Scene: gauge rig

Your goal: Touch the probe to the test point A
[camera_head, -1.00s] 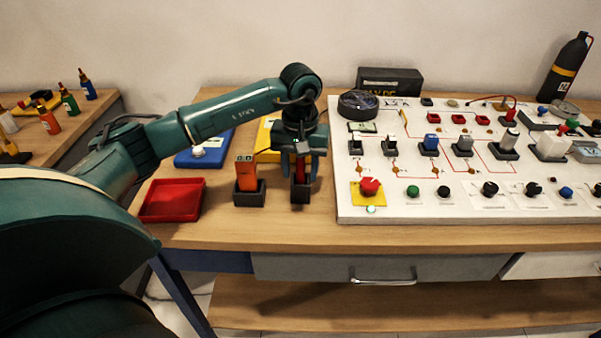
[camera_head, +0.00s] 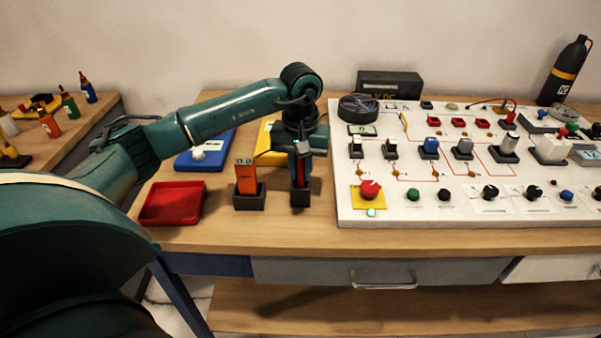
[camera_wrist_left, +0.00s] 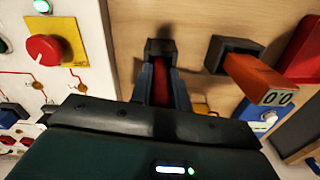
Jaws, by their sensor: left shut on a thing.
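My left gripper (camera_head: 301,168) points down over a dark holder (camera_head: 300,196) on the bench. It is shut on the red probe (camera_head: 301,172), which stands upright in that holder. In the left wrist view the probe (camera_wrist_left: 161,82) shows red between the two fingers, with the holder (camera_wrist_left: 160,47) at its far end. The test points are small brass dots on the white panel, such as one near its left side (camera_head: 359,171). Their letters are too small to read, so I cannot tell which is A. My right gripper is not in view.
An orange meter (camera_head: 246,179) stands in a holder (camera_head: 249,200) just left of the probe. A red tray (camera_head: 148,216) lies further left. The white panel (camera_head: 408,212) begins right of the gripper, with a red knob (camera_head: 371,189) and several switches standing up.

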